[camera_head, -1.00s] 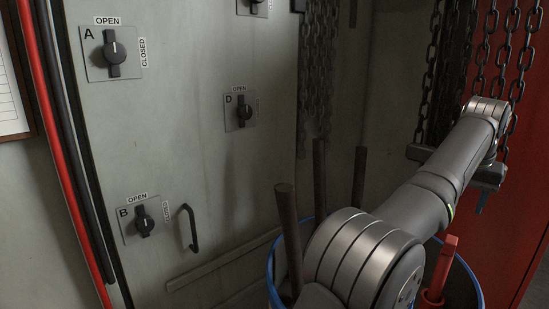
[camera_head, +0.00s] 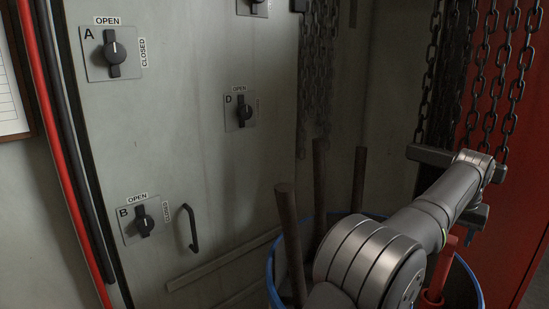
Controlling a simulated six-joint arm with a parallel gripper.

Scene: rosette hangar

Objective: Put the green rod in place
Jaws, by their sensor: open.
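No green rod can be made out in the head view. My gripper (camera_head: 455,182) is at the right, in front of the hanging chains and above the right side of a blue-rimmed barrel (camera_head: 271,275). Its dark jaws show partly on either side of my wrist and are open. My own arm hides the space between the jaws. Several dark rods stand tilted or upright in the barrel, among them a thick one (camera_head: 289,235) at the left. None of them looks green.
Heavy chains (camera_head: 490,75) hang behind my gripper, beside a red panel (camera_head: 520,190). A red tool-like thing (camera_head: 436,280) stands at the barrel's right. A grey door (camera_head: 170,130) carries labelled knobs and a black handle (camera_head: 189,228). Red and black pipes run down the left.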

